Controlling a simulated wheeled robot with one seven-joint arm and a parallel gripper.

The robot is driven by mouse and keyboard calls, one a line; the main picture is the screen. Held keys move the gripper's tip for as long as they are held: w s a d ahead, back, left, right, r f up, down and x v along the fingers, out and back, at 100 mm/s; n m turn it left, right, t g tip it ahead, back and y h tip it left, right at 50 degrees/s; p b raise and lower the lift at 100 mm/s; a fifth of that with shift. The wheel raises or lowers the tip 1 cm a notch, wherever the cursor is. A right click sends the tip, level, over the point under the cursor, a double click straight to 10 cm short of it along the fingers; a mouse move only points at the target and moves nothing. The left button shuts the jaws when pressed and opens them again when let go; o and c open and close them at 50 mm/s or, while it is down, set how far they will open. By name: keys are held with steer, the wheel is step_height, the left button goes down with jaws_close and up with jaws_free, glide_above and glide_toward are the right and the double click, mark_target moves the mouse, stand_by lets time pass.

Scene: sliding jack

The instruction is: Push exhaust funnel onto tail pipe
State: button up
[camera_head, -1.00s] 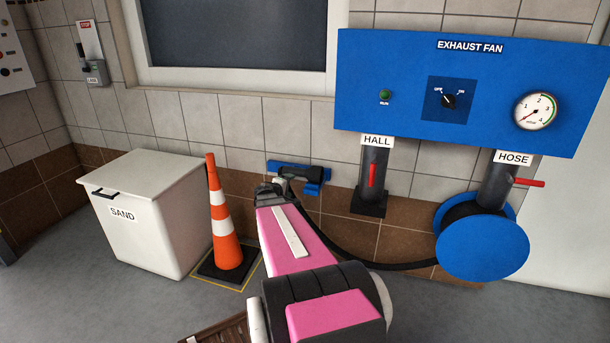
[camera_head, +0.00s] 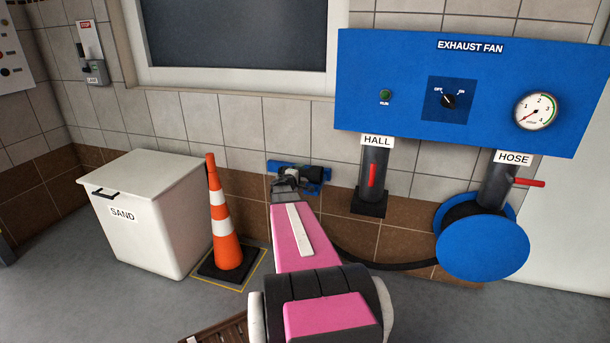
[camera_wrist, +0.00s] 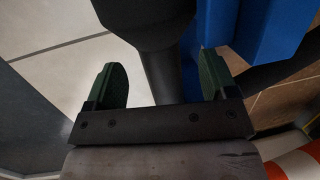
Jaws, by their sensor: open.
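The black exhaust funnel (camera_head: 311,173) rests in a blue wall holder (camera_head: 326,173) below the window; its hose hangs away to the right. In the wrist view the dark funnel (camera_wrist: 145,22) fills the top, and its narrower neck runs down between my two green fingers. My gripper (camera_head: 287,187) is at the holder, partly hidden behind my own pink arm. In the wrist view my gripper (camera_wrist: 164,80) is open, one finger on each side of the neck, with a gap visible on the left. I see no tail pipe in any view.
A white sand bin (camera_head: 150,222) and an orange-white cone (camera_head: 223,225) stand to the left. The blue exhaust fan panel (camera_head: 410,95) is at the right, above the hall pipe (camera_head: 375,165) and the blue hose reel (camera_head: 483,248). A black hose (camera_head: 400,266) runs from the reel.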

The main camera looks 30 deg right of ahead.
mark_target(303, 171)
steer(key=x, duration=0.3)
steer(key=shift+d, duration=0.1)
steer(key=c, duration=1.5)
steer(key=shift+o, duration=0.2)
steer(key=shift+r, duration=0.5)
steer(key=r, duration=0.3)
steer(key=shift+w+a+r, duration=0.1)
steer(key=shift+a+r, duration=0.2)
steer(key=shift+a, duration=0.05)
steer(key=w+a+r, duration=0.5)
steer(key=a+r, duration=0.4)
steer(key=shift+a+r, duration=0.2)
steer(key=shift+a, duration=0.2)
